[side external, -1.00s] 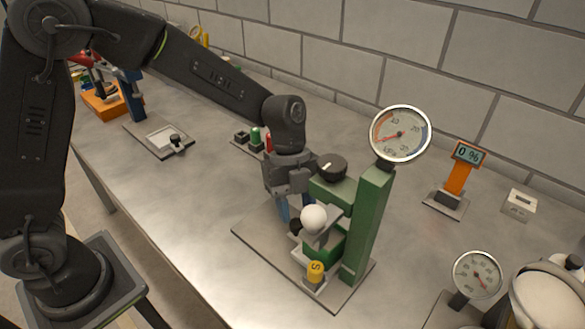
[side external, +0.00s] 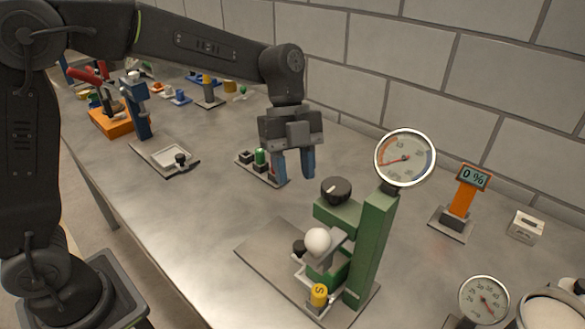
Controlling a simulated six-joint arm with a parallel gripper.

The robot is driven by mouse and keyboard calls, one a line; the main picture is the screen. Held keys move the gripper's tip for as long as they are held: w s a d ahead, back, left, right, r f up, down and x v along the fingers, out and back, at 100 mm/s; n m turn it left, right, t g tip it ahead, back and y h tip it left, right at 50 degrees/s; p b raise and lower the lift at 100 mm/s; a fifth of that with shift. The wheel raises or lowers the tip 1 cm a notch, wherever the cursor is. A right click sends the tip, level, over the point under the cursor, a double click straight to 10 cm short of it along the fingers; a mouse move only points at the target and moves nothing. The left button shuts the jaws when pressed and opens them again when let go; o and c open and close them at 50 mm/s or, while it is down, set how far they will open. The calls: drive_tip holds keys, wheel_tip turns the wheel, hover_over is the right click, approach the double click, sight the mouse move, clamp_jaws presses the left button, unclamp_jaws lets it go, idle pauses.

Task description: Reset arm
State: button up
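My gripper (side external: 294,168) hangs pointing down above the bench, behind and left of the green press-like device. Its two blue fingertips are a small distance apart, with a narrow gap and nothing visible between them. The green device (side external: 371,250) stands on a grey base plate (side external: 270,252). It has a black knob (side external: 336,190) on top, a white ball (side external: 317,240), a yellow piece (side external: 319,294) at the front and a round dial gauge (side external: 405,157) on its post. My gripper is apart from the device.
A button panel (side external: 261,168) is partly behind my fingers. A shallow tray with a black knob (side external: 163,157) lies left. An orange stand with a 0 % display (side external: 462,203) and a small white box (side external: 526,227) stand right. A second gauge (side external: 484,299) is front right. The wall runs behind.

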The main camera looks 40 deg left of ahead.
drive_tip(key=s+a+r+n+t+y, duration=0.1)
drive_tip(key=s+a+n+t, duration=0.3)
drive_tip(key=s+n, duration=0.5)
drive_tip(key=s+a+r+n+t+y, duration=0.2)
drive_tip(key=s+a+n, duration=0.6)
drive_tip(key=n, duration=0.6)
drive_tip(key=shift+s+a+t+y, duration=0.15)
drive_tip(key=shift+s+t+y, duration=0.35)
drive_tip(key=shift+t, duration=0.5)
drive_tip(key=shift+w+r, duration=0.1)
